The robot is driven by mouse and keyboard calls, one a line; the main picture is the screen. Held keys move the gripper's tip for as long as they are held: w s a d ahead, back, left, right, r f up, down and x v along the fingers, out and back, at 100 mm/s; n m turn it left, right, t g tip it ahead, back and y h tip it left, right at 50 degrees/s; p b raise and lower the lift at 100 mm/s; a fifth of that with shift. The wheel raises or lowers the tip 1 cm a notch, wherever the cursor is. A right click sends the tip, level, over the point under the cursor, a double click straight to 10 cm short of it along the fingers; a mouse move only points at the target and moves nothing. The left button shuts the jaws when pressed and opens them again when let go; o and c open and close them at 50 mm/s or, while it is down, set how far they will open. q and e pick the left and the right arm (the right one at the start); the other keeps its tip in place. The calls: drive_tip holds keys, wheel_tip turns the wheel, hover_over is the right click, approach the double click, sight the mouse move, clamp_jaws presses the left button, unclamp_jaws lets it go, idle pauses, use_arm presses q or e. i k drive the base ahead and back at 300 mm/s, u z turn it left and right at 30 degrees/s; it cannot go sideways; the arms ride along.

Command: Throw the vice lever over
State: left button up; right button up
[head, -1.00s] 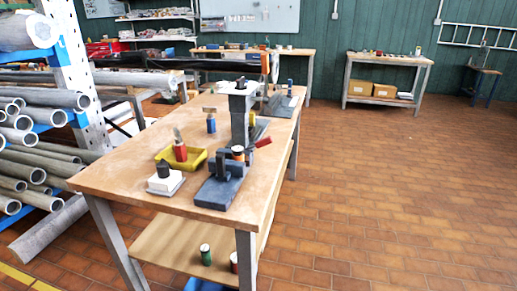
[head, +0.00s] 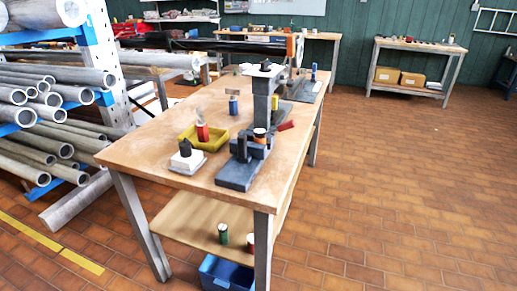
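A grey vice-like fixture (head: 238,174) stands at the near right end of the wooden workbench (head: 170,128). A tall grey post (head: 262,104) with a dark flat top rises just behind it. A red handle (head: 285,126), which looks like the vice lever, sticks out to the right of the post near the bench's right edge. Where it joins the fixture is too small to make out. Neither of my grippers is in view.
A yellow tray (head: 213,142) with a red bottle (head: 202,131) and a white block (head: 187,160) with a dark top lie left of the fixture. A pipe rack (head: 85,80) stands at the left. The tiled floor (head: 400,170) right of the bench is clear.

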sight(291, 124)
drive_tip(key=k, duration=0.4)
drive_tip(key=z, duration=0.35)
drive_tip(key=i, duration=1.4)
drive_tip(key=u, duration=0.8)
